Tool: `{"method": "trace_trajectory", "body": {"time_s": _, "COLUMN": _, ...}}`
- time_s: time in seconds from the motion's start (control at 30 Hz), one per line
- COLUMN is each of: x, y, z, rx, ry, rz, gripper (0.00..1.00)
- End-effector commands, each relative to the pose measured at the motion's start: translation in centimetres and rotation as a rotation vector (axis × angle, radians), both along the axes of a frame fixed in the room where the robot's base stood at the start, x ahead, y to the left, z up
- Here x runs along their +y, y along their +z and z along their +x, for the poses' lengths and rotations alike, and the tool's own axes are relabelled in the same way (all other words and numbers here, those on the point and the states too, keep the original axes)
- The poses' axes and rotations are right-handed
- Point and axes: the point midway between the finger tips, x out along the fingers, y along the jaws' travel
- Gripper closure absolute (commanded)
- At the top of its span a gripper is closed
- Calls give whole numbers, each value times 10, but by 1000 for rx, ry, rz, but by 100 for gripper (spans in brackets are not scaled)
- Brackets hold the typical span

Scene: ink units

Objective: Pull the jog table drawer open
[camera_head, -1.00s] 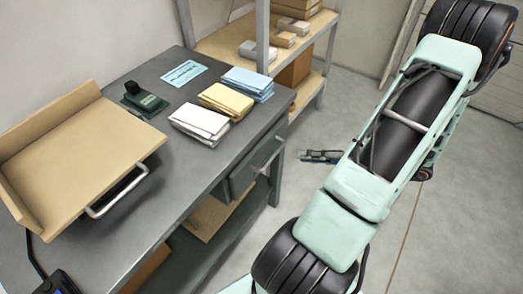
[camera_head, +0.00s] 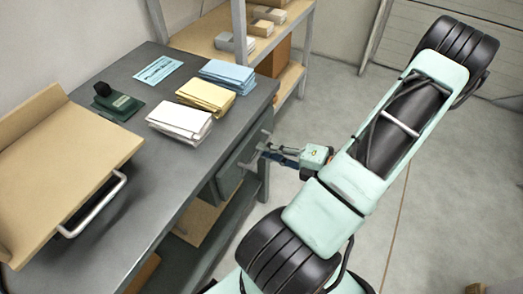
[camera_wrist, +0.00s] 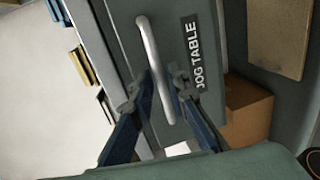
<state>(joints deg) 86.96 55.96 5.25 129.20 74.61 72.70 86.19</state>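The drawer (camera_head: 230,175) is the grey-green front under the right end of the desk, and it looks flush with the desk. The wrist view shows its "JOG TABLE" label (camera_wrist: 198,55) beside a silver bar handle (camera_wrist: 150,48). My gripper (camera_wrist: 158,90) is open, with one finger on each side of the handle's lower part. Gaps show between fingers and bar; I cannot tell whether either finger touches it. In the head view my gripper (camera_head: 264,152) is right at the drawer front and covers part of the handle.
The grey desk (camera_head: 150,180) carries white (camera_head: 180,122), yellow (camera_head: 206,95) and blue (camera_head: 227,74) paper stacks, a green stamp-like device (camera_head: 118,102) and a tan tilted tray (camera_head: 60,150). A shelf rack (camera_head: 215,38) stands behind.

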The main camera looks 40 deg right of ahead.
Motion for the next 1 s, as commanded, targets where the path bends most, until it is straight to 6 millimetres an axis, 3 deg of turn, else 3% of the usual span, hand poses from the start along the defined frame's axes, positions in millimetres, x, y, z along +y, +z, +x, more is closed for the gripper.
{"method": "trace_trajectory", "body": {"time_s": 0.2, "x": 7, "y": -4, "z": 16, "rx": 0, "ry": 0, "rz": -1, "gripper": 85}}
{"method": "trace_trajectory", "body": {"time_s": 0.47, "x": 7, "y": -4, "z": 18, "rx": 1, "ry": 0, "rz": -1, "gripper": 85}}
{"method": "trace_trajectory", "body": {"time_s": 0.63, "x": 7, "y": -4, "z": 18, "rx": 1, "ry": 0, "rz": -1, "gripper": 100}}
{"method": "trace_trajectory", "body": {"time_s": 1.0, "x": 7, "y": -4, "z": 18, "rx": 0, "ry": -1, "rz": -1, "gripper": 100}}
